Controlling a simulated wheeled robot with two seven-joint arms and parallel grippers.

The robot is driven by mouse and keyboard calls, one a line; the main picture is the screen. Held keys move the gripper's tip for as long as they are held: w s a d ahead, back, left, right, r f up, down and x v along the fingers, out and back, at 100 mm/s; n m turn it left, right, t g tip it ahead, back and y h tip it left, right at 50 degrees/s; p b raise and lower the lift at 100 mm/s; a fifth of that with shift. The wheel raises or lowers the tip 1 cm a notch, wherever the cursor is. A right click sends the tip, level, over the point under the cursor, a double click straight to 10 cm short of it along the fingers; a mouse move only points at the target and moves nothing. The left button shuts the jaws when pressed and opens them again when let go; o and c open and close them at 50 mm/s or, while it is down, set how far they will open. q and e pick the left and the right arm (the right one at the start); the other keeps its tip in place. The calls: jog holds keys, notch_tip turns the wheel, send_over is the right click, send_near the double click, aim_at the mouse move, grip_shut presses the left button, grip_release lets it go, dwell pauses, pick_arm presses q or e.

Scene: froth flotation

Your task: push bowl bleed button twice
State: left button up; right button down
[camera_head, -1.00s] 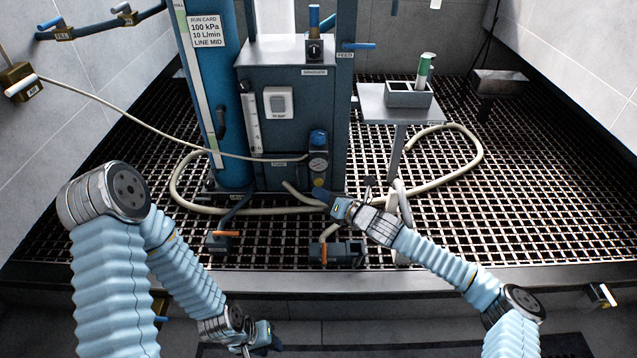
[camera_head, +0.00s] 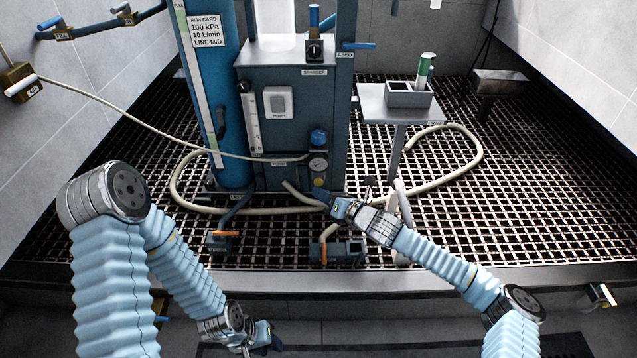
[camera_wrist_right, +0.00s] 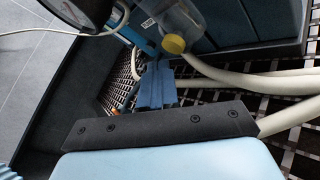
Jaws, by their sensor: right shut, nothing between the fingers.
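The yellow bowl bleed button (camera_head: 318,183) sits at the bottom of the clear bowl, under the gauge (camera_head: 317,165) on the front of the blue cabinet. In the right wrist view the yellow button (camera_wrist_right: 173,44) shows at the lower end of the clear bowl (camera_wrist_right: 170,18). My right gripper (camera_head: 332,197) is shut and empty, just below and right of the button, apart from it. Its blue fingers (camera_wrist_right: 155,82) show below the button in the wrist view. My left gripper (camera_head: 274,343) hangs low at the front, far from the button; its jaw state is unclear.
Cream hoses (camera_head: 225,209) loop over the black grating around the cabinet (camera_head: 290,130). Valves with orange handles (camera_head: 226,234) stand in front. A small stand (camera_head: 373,105) with a grey holder is at right. The dark gauge (camera_wrist_right: 80,12) is close above my right wrist.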

dwell(0.7)
jog(key=shift+w, duration=0.4)
jog(key=shift+w+p, duration=0.4)
jog(key=shift+w, duration=0.15)
dwell(0.5)
jog(key=shift+s, duration=0.15)
jog(key=shift+s+p, duration=0.5)
jog(key=shift+s, duration=0.3)
jog(key=shift+s, duration=0.1)
jog(key=shift+s+p, duration=1.15)
jog(key=shift+s, duration=1.3)
